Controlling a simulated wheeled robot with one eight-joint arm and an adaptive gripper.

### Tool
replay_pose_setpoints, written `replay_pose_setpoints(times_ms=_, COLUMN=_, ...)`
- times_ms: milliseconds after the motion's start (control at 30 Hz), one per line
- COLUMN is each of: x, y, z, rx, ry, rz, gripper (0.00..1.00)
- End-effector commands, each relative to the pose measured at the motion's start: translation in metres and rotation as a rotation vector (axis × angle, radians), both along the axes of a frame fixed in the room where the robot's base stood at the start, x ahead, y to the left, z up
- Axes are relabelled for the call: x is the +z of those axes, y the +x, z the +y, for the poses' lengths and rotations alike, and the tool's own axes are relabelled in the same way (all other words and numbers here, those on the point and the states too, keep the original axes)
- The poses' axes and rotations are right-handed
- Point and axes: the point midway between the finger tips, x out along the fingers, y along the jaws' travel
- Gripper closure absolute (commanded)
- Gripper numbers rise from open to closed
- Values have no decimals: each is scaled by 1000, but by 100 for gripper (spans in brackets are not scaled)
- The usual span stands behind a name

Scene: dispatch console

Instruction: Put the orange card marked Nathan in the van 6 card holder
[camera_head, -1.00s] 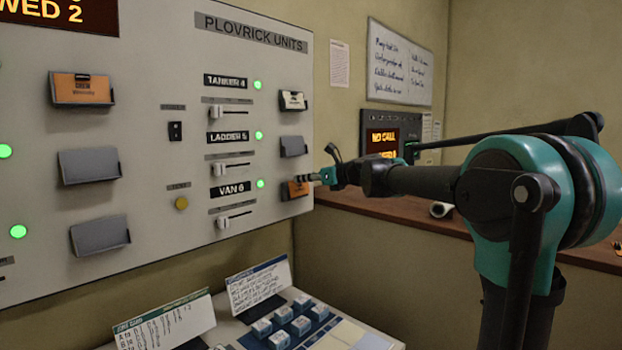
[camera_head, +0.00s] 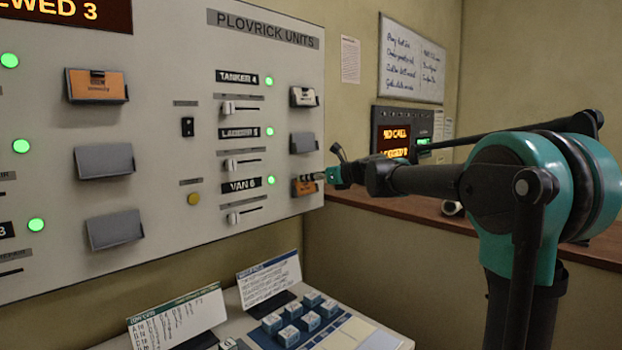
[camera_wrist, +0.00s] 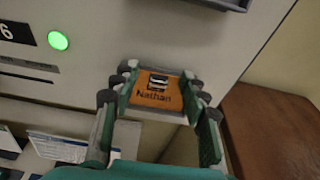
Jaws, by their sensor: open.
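The orange card marked Nathan (camera_wrist: 155,92) sits in the van 6 card holder (camera_head: 307,193), low at the right edge of the panel. In the wrist view its printed name faces me. My gripper (camera_wrist: 153,118) is open, with its fingers on either side of the card; whether they touch it I cannot tell. In the head view my gripper (camera_head: 322,176) is at the holder, and it hides part of the card. The VAN 6 label (camera_head: 242,185) is to the left, with a green light beside it.
The ladder 5 holder (camera_head: 303,143) is just above and looks empty. Another orange card (camera_head: 97,90) sits in a holder at the upper left. A brown counter (camera_head: 440,218) lies right of the panel. A desk with blue-grey keys and standing cards is below.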

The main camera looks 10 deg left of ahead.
Motion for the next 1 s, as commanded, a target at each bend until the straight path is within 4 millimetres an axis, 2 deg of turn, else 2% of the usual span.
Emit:
replay_pose_setpoints(times_ms=267, x=1, y=-4, z=-5, rx=0, ry=0, rz=0, gripper=56)
replay_pose_setpoints(times_ms=733, x=19, y=-55, z=-72, rx=-4, ry=0, rz=0, gripper=56)
replay_pose_setpoints(times_ms=1000, x=24, y=-71, z=-91, rx=0, ry=0, rz=0, gripper=56)
